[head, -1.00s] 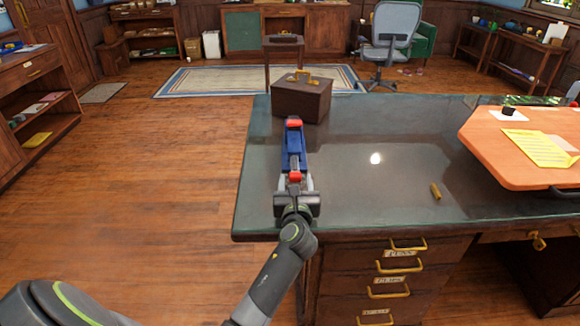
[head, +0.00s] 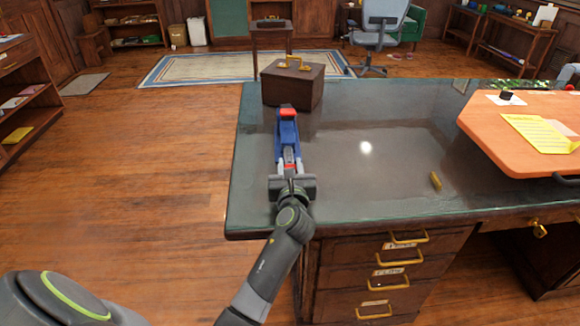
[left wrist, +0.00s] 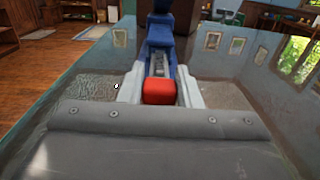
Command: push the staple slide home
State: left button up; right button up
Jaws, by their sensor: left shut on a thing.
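A blue stapler (head: 287,135) with a red far end lies on the dark desk top near its left edge. Its staple slide (head: 290,163) points toward me; in the left wrist view the slide's red end (left wrist: 159,91) sits between the two pale fingers, with a grey metal stretch showing between it and the blue body. My left gripper (head: 291,172) is shut on the slide at the stapler's near end. The gripper's own body hides the near side of the slide. My right gripper is not in view.
A brown box (head: 292,88) with a brass handle stands just beyond the stapler. An orange board (head: 490,135) with a yellow sheet (head: 540,133) is at the right. The desk (head: 365,180) middle is clear.

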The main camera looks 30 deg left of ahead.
aim_at(290, 160)
pick_arm(q)
grip_shut()
jog(key=shift+p+x, duration=0.3)
jog(key=shift+x, duration=1.2)
jog(key=shift+w+a, duration=0.25)
jog(key=shift+w, duration=0.2)
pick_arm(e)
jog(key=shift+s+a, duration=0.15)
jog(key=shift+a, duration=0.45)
pick_arm(q)
jog(key=o, duration=0.7)
grip_release()
jog(key=shift+c, duration=0.2)
jog(key=shift+o, duration=1.3)
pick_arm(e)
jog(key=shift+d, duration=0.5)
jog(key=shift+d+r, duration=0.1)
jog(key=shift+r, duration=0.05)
